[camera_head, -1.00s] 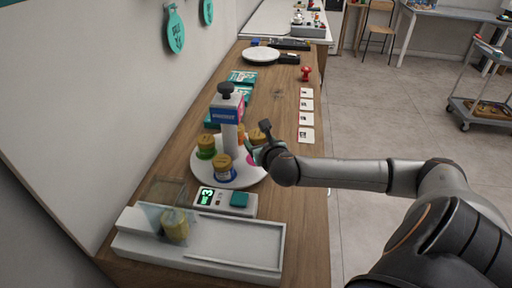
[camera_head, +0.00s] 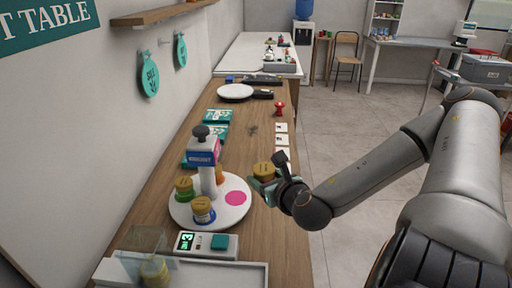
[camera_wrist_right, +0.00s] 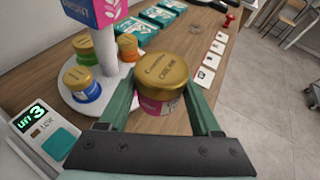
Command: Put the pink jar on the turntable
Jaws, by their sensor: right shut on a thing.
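The pink jar (camera_wrist_right: 162,85), with a gold lid and a pink band, is between the fingers of my right gripper (camera_wrist_right: 165,103) in the right wrist view. In the head view its gold lid (camera_head: 264,170) shows at my right gripper (camera_head: 267,183), just right of the turntable. The round white turntable (camera_head: 236,216) has a central post with a sign. A bare pink spot (camera_head: 236,198) lies on its right side. A green jar (camera_head: 185,189), a blue jar (camera_head: 203,210) and a partly hidden orange jar (camera_head: 220,174) stand on it. My left gripper is not in view.
A small device with a lit green display (camera_head: 187,241) stands in front of the turntable, beside a white tray (camera_head: 250,275). White cards (camera_head: 282,140) and a red stamp-like object (camera_head: 279,108) lie behind the gripper. The wall is on the left.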

